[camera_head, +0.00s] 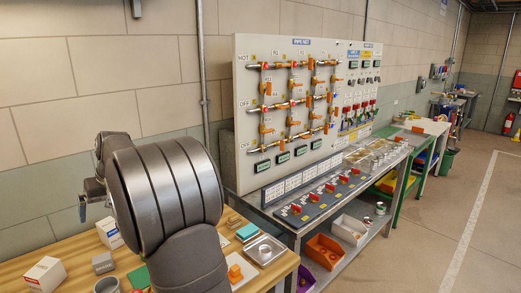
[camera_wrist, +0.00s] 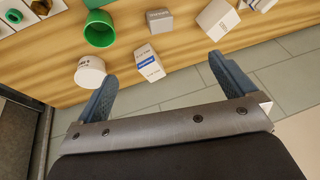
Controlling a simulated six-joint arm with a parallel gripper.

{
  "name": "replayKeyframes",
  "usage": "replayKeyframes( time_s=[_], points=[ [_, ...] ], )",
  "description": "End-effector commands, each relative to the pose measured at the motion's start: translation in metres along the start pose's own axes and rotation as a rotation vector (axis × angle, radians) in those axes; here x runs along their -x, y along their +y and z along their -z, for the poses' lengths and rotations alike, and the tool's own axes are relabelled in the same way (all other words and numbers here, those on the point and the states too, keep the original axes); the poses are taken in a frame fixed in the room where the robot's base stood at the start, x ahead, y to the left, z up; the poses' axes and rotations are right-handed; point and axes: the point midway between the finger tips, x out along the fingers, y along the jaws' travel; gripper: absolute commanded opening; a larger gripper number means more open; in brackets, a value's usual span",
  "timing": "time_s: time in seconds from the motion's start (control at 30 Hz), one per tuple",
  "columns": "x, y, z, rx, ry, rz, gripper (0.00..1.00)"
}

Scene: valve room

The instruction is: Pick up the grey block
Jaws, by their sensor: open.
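The grey block (camera_wrist: 160,20) lies on the wooden table near the top middle of the wrist view. In the head view, a small grey block (camera_head: 103,263) sits on the table at the lower left. My gripper (camera_wrist: 163,88) is open, its two blue fingers wide apart with nothing between them. The block is beyond the fingertips and apart from them. In the head view, my arm hides much of the gripper; a finger (camera_head: 82,210) shows at the left.
Around the block in the wrist view are a green cup (camera_wrist: 99,28), a white box with a blue label (camera_wrist: 149,66), a white cylinder (camera_wrist: 90,72) and another white box (camera_wrist: 217,18). The table's edge is close to the fingers. A valve panel (camera_head: 300,100) stands behind a bench.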

Motion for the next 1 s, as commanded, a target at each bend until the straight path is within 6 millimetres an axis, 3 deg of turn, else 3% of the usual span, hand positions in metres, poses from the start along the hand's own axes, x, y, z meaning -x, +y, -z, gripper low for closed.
replayKeyframes(
  time_s=[0.43, 0.63, 1.0],
  points=[
    [-0.0002, 0.0000, 0.0000, 0.000, 0.000, 0.000, 1.00],
    [-0.0002, 0.0000, 0.0000, 0.000, 0.000, 0.000, 0.62],
    [-0.0049, -0.0014, 0.0051, 0.064, -0.017, -0.003, 0.62]
  ],
)
